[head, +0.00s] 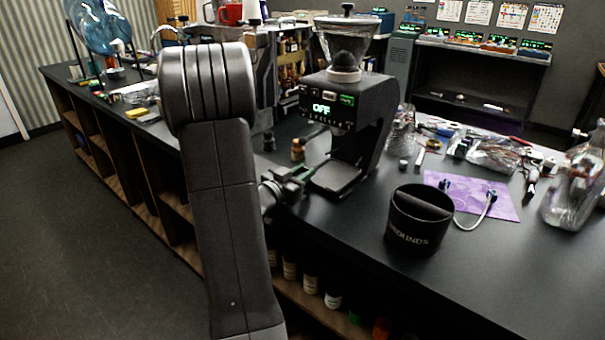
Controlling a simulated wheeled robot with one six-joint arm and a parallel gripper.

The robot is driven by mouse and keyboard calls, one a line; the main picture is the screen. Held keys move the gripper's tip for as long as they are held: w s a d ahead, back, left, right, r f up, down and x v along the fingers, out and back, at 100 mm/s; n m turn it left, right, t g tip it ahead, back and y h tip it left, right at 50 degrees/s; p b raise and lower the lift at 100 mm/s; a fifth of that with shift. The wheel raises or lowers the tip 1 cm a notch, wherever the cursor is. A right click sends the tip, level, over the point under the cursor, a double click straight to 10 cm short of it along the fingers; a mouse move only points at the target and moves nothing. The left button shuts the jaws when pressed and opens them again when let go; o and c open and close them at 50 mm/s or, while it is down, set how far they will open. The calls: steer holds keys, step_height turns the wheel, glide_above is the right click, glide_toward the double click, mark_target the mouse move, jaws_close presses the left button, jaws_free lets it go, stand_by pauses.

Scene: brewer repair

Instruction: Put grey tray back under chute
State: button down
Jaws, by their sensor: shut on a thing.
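The black coffee grinder (368,115) stands upright on the dark counter, with a clear hopper on top and a lit green display reading like "OFF". The grey tray (341,178) is low at the grinder's front, below the chute area. It looks flat and about level; I cannot tell whether it is fully seated. My gripper (305,176) is at the tray's left edge, shut on it. The fingertips are small and dark here, so the exact grip is hard to see.
A small brown bottle (297,150) stands just behind my gripper. Open shelves with bottles lie below the counter edge.

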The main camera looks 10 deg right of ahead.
steer(key=shift+f, duration=0.2)
steer(key=c, duration=1.3)
jaws_free()
steer(key=shift+o, duration=0.2)
steer(key=shift+r, duration=0.1)
steer(key=shift+r, duration=0.2)
steer(key=v, duration=1.2)
steer(key=shift+b, duration=0.3)
steer(key=shift+f, duration=0.1)
